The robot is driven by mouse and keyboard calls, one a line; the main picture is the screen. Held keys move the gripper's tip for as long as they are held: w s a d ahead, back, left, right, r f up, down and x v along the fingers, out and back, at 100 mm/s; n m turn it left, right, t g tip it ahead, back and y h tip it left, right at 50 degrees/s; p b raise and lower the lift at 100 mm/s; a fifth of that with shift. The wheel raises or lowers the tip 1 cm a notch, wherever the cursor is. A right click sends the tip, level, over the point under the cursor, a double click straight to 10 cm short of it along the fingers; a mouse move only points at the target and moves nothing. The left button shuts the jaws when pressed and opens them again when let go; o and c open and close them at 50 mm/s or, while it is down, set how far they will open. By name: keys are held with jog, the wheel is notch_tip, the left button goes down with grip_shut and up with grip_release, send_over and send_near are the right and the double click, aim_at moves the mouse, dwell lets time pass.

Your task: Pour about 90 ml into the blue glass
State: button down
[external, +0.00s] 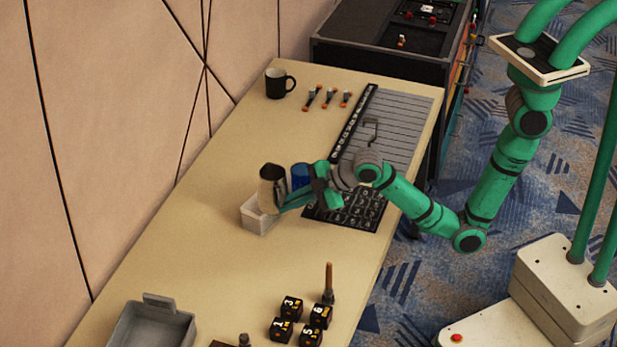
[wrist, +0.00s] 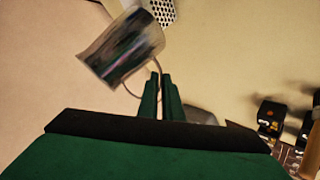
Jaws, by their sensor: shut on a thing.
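A steel pitcher (external: 271,190) is held in the air above the white box in the external view. It looks close to upright there. In the wrist view the pitcher (wrist: 122,48) is blurred and its thin handle curves down to my fingers. My gripper (external: 287,204) is shut on the pitcher's handle; its two green fingers (wrist: 160,92) are close together. The blue glass (external: 300,174) shows just right of the pitcher, partly hidden by my gripper. Its base and contents are hidden. I cannot see the liquid in the pitcher.
A white box (external: 257,219) stands below the pitcher. A dark number mat (external: 350,213) lies beneath my wrist. Black number blocks (external: 291,307) and a grey tray (external: 150,328) are at the near end. A black mug (external: 278,83) stands at the far end. The table's left middle is clear.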

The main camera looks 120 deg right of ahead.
aim_at(279, 184)
jog(key=d+r+m+g+h, duration=0.1)
jog(key=m, duration=0.1)
jog(key=d+r+m+g+h, duration=0.1)
jog(key=d+m+g, duration=0.1)
jog(key=d+r+m+g+h, duration=0.1)
jog(key=d+m, duration=0.1)
jog(key=shift+w+r+h, duration=0.1)
jog(key=shift+w+h, duration=0.2)
jog(key=shift+h, duration=0.1)
jog(key=shift+s+d+f+m+g+h, duration=0.1)
jog(key=shift+d+f+m+g+h, duration=0.1)
jog(key=shift+f+m+g, duration=0.5)
jog(key=shift+d+f+m+g+h, duration=0.1)
jog(key=shift+d+f+m+g, duration=0.15)
jog(key=shift+f, duration=0.8)
jog(key=shift+a, duration=0.1)
jog(key=shift+r, duration=0.1)
